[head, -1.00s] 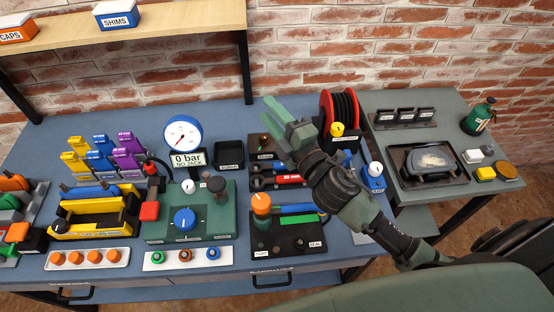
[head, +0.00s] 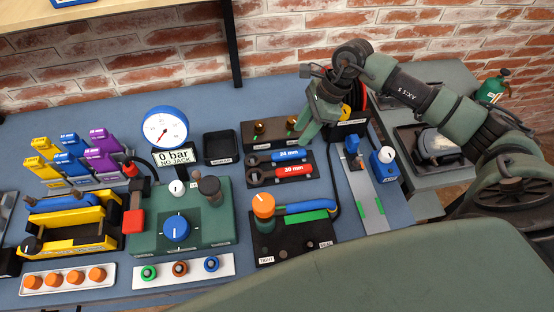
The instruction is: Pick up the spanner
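Two spanners lie side by side on a dark holder (head: 281,168). The upper one is a blue spanner (head: 288,156) marked 24 mm, and the lower one is a red spanner (head: 292,171) with a white size label. Both have dark heads at the left end. My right gripper (head: 316,122) is just above and right of the holder, fingers pointing down, apart and empty. It stands clear of both spanners and hides the right end of a block behind them. My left gripper is not in view.
A green pump unit (head: 150,240) and pressure gauge (head: 165,128) stand left of the spanners.

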